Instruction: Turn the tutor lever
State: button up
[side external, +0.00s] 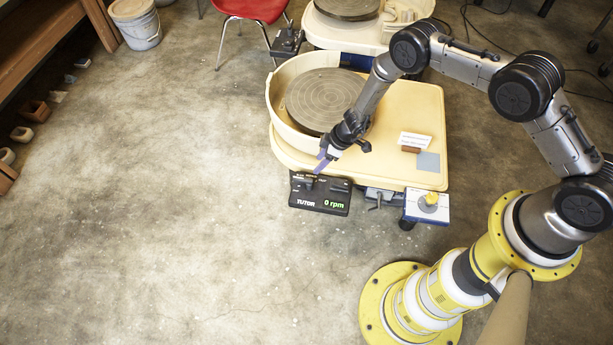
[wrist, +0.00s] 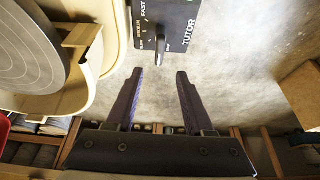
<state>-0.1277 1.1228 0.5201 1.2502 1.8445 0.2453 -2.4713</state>
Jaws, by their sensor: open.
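The tutor box (side external: 320,203) is a black unit at the front left edge of the near potter's wheel, and its green display reads 0 rpm. In the wrist view the tutor box (wrist: 170,22) is at the top, with a dial marked with speed words such as FAST and MEDIUM. The dark tutor lever (wrist: 158,56) points down in that view, near the lower edge of the box. My gripper (side external: 322,165) is just above the box. In the wrist view my gripper (wrist: 160,74) is open and empty, its purple fingers spread to either side of the lever's line. Contact cannot be told.
The near wheel's round head (side external: 325,100) sits in a cream basin (side external: 274,95). A small white card (side external: 415,139) is on the wheel table. Open floor (side external: 180,220) lies to the left.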

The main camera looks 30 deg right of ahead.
aim_at(305, 179)
jog(key=shift+x, duration=5.7)
grip_shut()
